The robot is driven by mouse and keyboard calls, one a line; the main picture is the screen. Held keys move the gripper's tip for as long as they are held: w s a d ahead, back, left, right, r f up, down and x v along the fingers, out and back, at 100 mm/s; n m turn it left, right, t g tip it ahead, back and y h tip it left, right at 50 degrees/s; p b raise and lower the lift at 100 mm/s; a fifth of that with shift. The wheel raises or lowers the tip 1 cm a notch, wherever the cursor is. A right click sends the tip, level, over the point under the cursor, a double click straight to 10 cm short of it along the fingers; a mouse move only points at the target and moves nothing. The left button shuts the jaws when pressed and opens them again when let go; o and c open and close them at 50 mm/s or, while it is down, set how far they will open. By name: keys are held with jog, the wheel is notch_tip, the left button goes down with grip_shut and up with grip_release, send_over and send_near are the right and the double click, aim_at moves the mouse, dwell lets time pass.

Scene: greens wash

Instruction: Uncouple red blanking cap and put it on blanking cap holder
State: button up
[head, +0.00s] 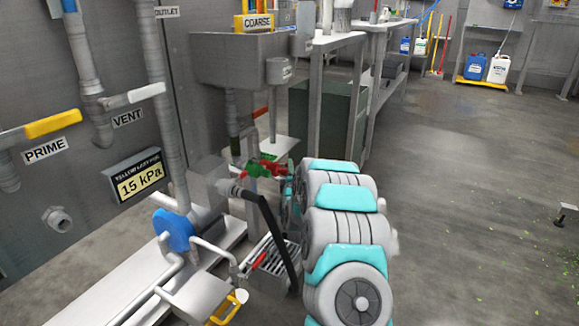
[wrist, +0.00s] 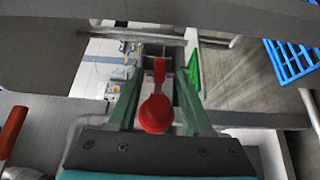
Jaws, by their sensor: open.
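The red blanking cap appears to be the red piece with a round knob and a narrow stem (wrist: 155,113) in the wrist view. It lies between the two green fingers of my gripper (wrist: 157,76), with a gap on both sides. My gripper is open around it and not closed on it. In the head view, red and green parts show at the end of my arm, beside the pipework; I cannot separate cap from fingers there. I cannot make out the blanking cap holder for certain.
A black hose (head: 274,232) rises close to my arm, above a grated box (head: 270,256). A grey basin labelled COARSE (head: 236,62) is behind. Open floor (head: 460,200) lies to the right.

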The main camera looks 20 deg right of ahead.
jog(key=shift+x, duration=1.95)
jog(key=shift+s, duration=0.1)
jog(key=shift+c, duration=0.2)
grip_shut()
